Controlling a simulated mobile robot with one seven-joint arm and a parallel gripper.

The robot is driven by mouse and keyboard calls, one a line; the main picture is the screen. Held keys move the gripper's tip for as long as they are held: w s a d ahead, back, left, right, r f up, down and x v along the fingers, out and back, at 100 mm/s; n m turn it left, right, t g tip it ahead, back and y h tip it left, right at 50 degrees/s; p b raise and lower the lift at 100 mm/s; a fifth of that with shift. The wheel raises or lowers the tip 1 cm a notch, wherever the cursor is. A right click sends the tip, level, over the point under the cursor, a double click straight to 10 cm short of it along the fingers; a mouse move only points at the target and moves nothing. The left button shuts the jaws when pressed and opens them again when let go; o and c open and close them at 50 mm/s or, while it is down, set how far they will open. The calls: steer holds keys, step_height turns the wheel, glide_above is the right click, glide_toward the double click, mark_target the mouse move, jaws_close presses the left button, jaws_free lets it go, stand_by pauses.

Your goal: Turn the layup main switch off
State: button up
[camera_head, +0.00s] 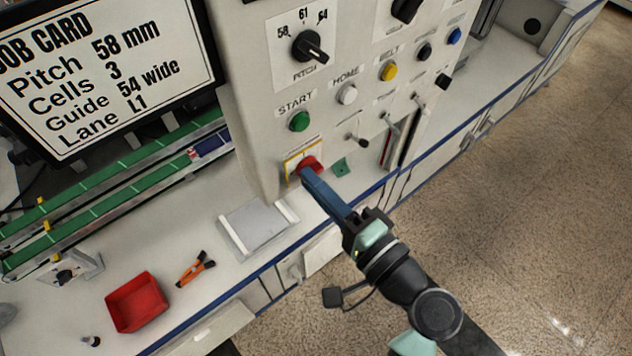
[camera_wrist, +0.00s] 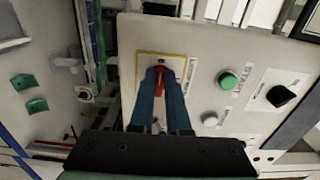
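The layup main switch is a red rotary handle (camera_head: 309,165) on a yellow-bordered plate (camera_wrist: 143,68), low on the pale control panel. In the wrist view, the red handle (camera_wrist: 161,82) shows in the narrow gap between my two blue fingers. My gripper (camera_head: 307,174) reaches the switch from the lower right in the head view, with its fingertips at the handle. In the wrist view, my gripper (camera_wrist: 161,76) has the handle between its fingers, which look closed on it. The fingers hide much of the handle and part of the plate.
The green START button (camera_head: 299,121) sits just above the switch, with the white HOME button (camera_head: 347,94) and black PITCH knob (camera_head: 309,47) higher up. A grey tray (camera_head: 257,228), orange-handled tool (camera_head: 196,268) and red bin (camera_head: 137,302) lie on the bench.

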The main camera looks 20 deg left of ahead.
steer(key=o, duration=0.4)
steer(key=b+v, duration=0.2)
steer(key=v, duration=1.1)
